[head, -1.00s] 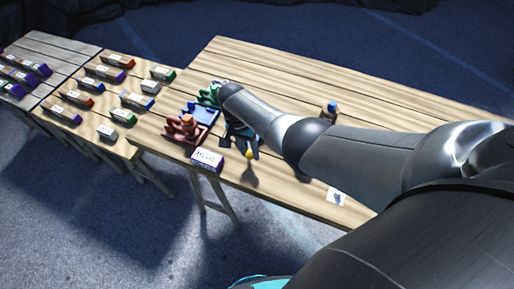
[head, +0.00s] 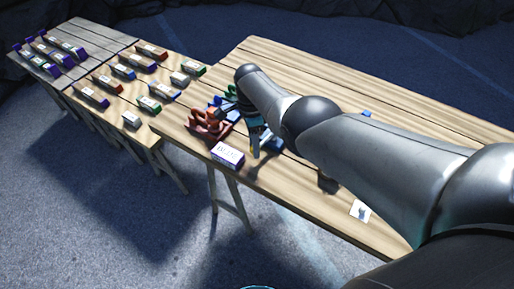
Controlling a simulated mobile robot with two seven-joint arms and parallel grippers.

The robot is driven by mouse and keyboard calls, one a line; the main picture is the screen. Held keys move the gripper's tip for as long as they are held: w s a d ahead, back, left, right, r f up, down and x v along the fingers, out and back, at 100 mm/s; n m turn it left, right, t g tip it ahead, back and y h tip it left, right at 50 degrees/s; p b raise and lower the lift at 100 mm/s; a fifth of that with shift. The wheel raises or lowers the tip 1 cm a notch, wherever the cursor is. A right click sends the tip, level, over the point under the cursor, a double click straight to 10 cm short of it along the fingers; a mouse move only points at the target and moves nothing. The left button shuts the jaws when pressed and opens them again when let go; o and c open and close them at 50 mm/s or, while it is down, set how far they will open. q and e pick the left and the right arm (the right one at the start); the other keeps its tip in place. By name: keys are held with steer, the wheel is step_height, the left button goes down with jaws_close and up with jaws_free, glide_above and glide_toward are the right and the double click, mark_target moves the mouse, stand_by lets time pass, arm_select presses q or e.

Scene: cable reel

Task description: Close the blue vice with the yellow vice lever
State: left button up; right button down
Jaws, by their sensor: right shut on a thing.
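The blue vice (head: 224,112) is on the large wooden table, between a red vice (head: 207,124) and a green vice (head: 230,92). My right arm and gripper cover part of it, so its jaw gap cannot be made out. My right gripper (head: 260,147) points down at the front right of the blue vice. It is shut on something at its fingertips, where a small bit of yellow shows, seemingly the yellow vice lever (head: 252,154). The rest of the lever is hidden. My left gripper is not in view.
A white and purple labelled box (head: 228,155) stands near the table's front edge, close to my gripper. A picture card (head: 360,211) lies to the right. Side tables at left hold several small boxes (head: 132,120). The table's back part (head: 300,66) is clear.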

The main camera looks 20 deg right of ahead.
steer(key=shift+w+r, duration=0.1)
steer(key=shift+w, duration=0.15)
steer(key=shift+c, duration=2.3)
jaws_free()
steer(key=shift+s, duration=0.1)
steer(key=shift+r+p, duration=0.3)
steer(key=shift+r, duration=0.15)
step_height(320, 180, up, 14)
steer(key=w+p, duration=0.3)
steer(key=p, duration=0.1)
steer(key=shift+d, duration=0.1)
